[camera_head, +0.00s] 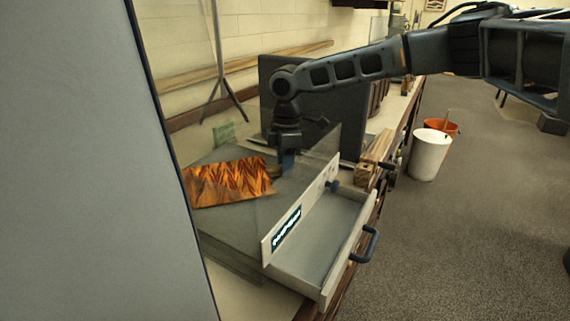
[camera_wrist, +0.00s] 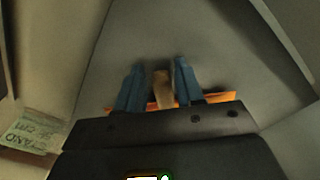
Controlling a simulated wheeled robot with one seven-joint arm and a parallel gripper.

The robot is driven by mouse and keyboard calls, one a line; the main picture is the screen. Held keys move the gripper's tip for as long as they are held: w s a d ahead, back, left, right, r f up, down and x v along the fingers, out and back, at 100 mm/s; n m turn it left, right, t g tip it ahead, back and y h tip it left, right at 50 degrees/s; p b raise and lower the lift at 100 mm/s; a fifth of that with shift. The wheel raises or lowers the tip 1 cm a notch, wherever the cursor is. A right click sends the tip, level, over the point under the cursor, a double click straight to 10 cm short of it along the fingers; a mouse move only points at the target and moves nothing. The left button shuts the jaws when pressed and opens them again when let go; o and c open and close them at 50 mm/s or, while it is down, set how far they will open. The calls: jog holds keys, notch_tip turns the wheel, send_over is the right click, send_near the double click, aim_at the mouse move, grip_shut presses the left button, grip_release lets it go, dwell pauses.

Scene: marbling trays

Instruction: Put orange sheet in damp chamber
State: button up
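The orange sheet (camera_head: 225,184), marbled with dark streaks, lies on a grey flat surface in the head view. A brown wooden tab (camera_head: 275,171) is at its right edge. My gripper (camera_head: 287,165) points down at this tab. In the wrist view its blue fingers (camera_wrist: 159,85) stand on either side of the wooden tab (camera_wrist: 162,89), with narrow gaps showing. A strip of the orange sheet (camera_wrist: 222,97) shows behind the gripper body, which hides the rest. A pale open drawer (camera_head: 318,238) with a blue handle and a dark label, possibly the damp chamber, is right of the sheet.
A clear panel (camera_head: 318,150) stands close behind my gripper. A dark grey upright board (camera_head: 272,100) is behind it. A small green card (camera_head: 224,132) stands at the back left. Wooden blocks (camera_head: 372,160) lie beyond the drawer. White and orange buckets are on the floor.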

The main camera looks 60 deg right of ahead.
jog(key=shift+o, duration=0.8)
jog(key=shift+r, duration=0.1)
notch_tip(320, 180, up, 12)
jog(key=shift+p, duration=0.3)
jog(key=shift+s+d, duration=0.1)
jog(key=shift+c, duration=0.4)
dwell(0.4)
